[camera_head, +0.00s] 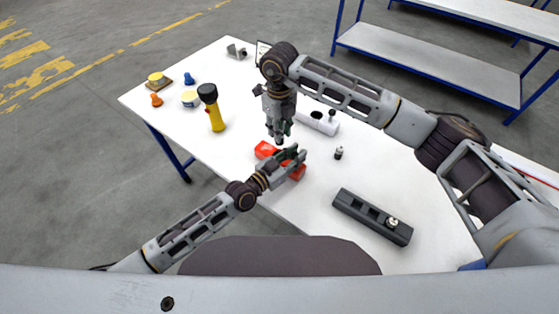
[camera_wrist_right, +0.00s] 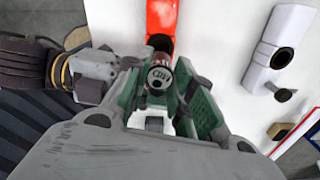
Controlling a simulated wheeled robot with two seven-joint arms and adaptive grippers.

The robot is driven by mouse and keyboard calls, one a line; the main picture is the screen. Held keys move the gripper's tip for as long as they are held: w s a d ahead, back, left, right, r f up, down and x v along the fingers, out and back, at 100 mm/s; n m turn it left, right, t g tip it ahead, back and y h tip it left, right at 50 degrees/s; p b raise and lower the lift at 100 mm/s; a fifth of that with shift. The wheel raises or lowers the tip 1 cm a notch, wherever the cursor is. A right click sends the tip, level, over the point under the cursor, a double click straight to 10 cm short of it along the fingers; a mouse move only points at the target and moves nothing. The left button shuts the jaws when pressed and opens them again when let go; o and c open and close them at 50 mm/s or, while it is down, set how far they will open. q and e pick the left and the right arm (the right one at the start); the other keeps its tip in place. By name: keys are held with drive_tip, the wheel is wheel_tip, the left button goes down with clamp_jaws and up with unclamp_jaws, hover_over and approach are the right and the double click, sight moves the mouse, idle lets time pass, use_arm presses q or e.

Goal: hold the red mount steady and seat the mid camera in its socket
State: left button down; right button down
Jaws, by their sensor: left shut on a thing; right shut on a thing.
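The red mount (camera_head: 266,149) lies near the table's front edge, and it also shows in the right wrist view (camera_wrist_right: 162,16). My left gripper (camera_head: 292,157) is shut on it and hides its middle. My right gripper (camera_head: 279,138) points down above the mount, beside the left gripper. In the right wrist view it is shut on a small dark cylindrical camera (camera_wrist_right: 160,76), whose round end faces me. A dark opening (camera_wrist_right: 160,42) in the mount shows just beyond the camera. Whether the camera touches the socket is hidden.
A small dark cylinder (camera_head: 338,153) stands to the right. A dark grey block (camera_head: 370,217) lies at front right. A yellow flashlight (camera_head: 214,112) and several small coloured parts stand at left. Table between them is clear.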

drive_tip(key=shift+f, duration=3.1)
drive_tip(key=shift+f, duration=1.9)
drive_tip(key=shift+f, duration=0.1)
drive_tip(key=c, duration=1.2)
unclamp_jaws()
drive_tip(key=shift+r, duration=6.15)
